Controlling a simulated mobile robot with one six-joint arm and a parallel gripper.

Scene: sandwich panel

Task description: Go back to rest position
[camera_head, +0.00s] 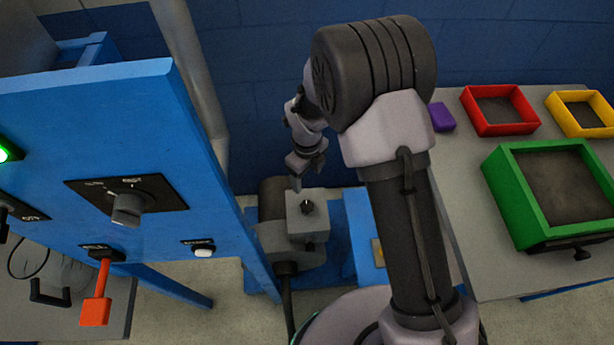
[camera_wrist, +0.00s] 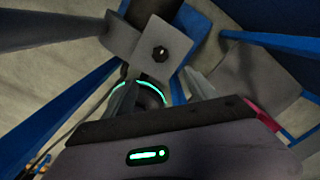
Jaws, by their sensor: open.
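My arm rises in the middle of the head view and bends away toward the blue wall. My gripper (camera_head: 297,183) is small and partly turned away there, at the far end of the arm. It is open, and I see nothing held in it. In the picture it overlaps the top edge of a grey box with a black knob (camera_head: 308,222); I cannot tell how far apart they are. The wrist view also shows this grey box (camera_wrist: 145,40), beyond a dark housing with a green light.
A blue panel (camera_head: 215,215) with a rotary switch (camera_head: 127,208), red lever (camera_head: 97,305) and white button (camera_head: 203,252) stands at left. At right, a grey table (camera_head: 465,215) carries green (camera_head: 520,205), red (camera_head: 475,118) and yellow (camera_head: 565,120) trays and a purple block (camera_head: 441,117).

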